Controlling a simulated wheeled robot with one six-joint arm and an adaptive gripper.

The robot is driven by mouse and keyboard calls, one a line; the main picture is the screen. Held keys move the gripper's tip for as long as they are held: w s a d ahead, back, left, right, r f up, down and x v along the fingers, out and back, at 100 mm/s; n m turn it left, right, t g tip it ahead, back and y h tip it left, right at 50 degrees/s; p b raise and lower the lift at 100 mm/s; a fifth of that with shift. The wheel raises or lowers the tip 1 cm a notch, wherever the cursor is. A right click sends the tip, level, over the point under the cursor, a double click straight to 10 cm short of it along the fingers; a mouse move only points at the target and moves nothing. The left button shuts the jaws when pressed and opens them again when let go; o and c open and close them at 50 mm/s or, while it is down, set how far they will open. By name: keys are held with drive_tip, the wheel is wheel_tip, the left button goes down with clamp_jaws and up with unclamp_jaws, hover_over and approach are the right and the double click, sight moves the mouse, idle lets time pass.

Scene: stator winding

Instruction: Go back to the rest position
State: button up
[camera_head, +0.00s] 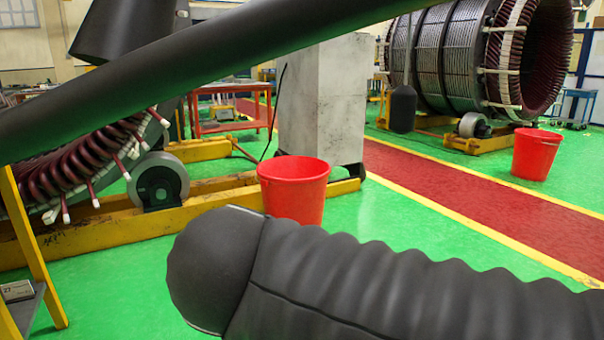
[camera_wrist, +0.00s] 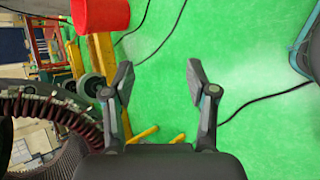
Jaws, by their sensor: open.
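My gripper (camera_wrist: 160,84) shows in the wrist view with its two dark fingers spread wide apart. It is open, and nothing is between the fingers; green floor shows behind them. In the head view, dark parts of my arm cross the top left and fill the lower right, and I cannot make out the gripper's fingers there. A stator (camera_wrist: 50,112) with dark red coils lies to the left of the gripper in the wrist view. Part of it also shows at the left of the head view (camera_head: 85,160), partly hidden by my arm.
A red bucket (camera_head: 293,188) stands by a yellow floor frame (camera_head: 215,203) and a grey cabinet (camera_head: 325,105). A second red bucket (camera_head: 536,154) stands at right near a large stator (camera_head: 445,60). A red walkway (camera_head: 450,185) crosses the green floor. Cables (camera_wrist: 265,97) lie on the floor.

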drive_tip(key=s+d+f+m+g+y, duration=0.2)
drive_tip(key=f+m, duration=0.4)
drive_tip(key=s+d+f+m+g+y, duration=0.2)
drive_tip(key=d+f+m, duration=0.1)
drive_tip(key=f+m, duration=0.35)
drive_tip(key=s+d+f+m+h, duration=0.1)
drive_tip(key=d+f+m, duration=0.1)
drive_tip(key=d+m, duration=0.5)
drive_tip(key=shift+s+d+f, duration=0.2)
drive_tip(key=shift+d+f, duration=0.15)
drive_tip(key=shift+d, duration=1.5)
